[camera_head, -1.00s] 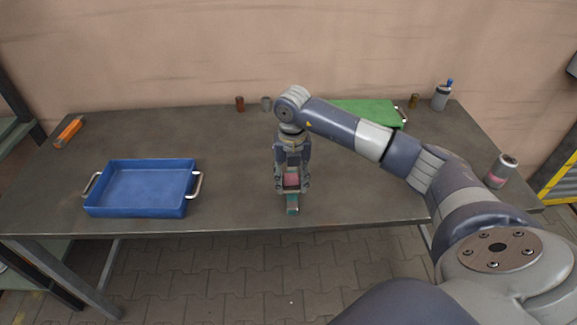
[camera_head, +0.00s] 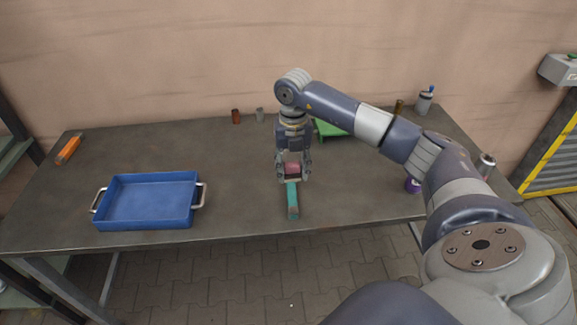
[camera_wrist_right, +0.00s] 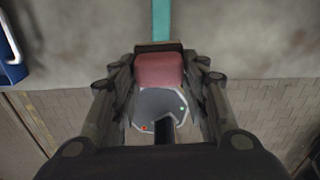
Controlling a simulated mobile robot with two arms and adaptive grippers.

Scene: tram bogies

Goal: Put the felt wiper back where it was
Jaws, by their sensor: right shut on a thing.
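In the right wrist view the block (camera_wrist_right: 160,70) sits between the fingers (camera_wrist_right: 162,75). The wiper seems held above the table. My left gripper is out of view.
A blue tray (camera_head: 150,220) with two metal handles stands empty at left. An orange bar (camera_head: 68,150) lies at far left.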

